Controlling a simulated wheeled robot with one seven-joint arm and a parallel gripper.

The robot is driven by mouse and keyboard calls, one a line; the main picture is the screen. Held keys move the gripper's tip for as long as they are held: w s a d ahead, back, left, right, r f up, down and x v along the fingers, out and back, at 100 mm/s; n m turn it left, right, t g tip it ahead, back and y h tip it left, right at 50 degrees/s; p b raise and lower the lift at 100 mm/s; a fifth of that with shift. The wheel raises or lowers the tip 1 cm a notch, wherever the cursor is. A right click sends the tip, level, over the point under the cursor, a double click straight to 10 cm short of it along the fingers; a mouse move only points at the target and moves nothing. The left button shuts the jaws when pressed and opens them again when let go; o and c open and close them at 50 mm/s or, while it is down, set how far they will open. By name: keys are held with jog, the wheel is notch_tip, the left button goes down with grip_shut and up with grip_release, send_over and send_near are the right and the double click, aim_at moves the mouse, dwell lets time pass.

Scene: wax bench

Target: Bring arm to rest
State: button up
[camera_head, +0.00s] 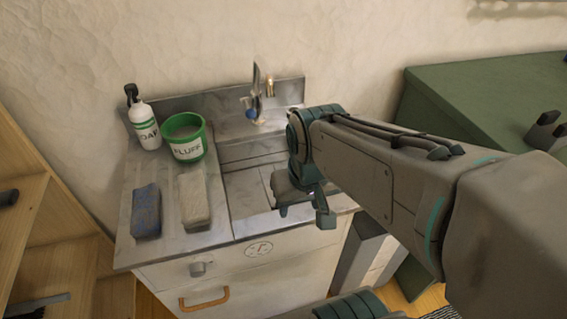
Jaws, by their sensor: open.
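My arm reaches in from the right side of the head view, and its end is over the right part of the metal sink unit (180,240). My gripper (302,212) points down over the sink basin (245,200), close to the unit's front edge. It is open, and I see nothing between its fingers. My arm and gripper hide the right part of the basin.
A soap bottle (144,125), a green FLUFF tub (186,138), a blue block (146,212) and a beige block (194,198) stand left of the basin. A faucet (257,95) rises behind it. Wooden shelving (60,215) is at left, a green cabinet (470,90) at right.

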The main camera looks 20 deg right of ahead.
jog(key=shift+r, duration=0.1)
notch_tip(320, 180, up, 6)
jog(key=p, duration=0.6)
jog(key=shift+d+r+t, duration=0.15)
jog(key=shift+r+t, duration=0.1)
jog(key=shift+t, duration=0.05)
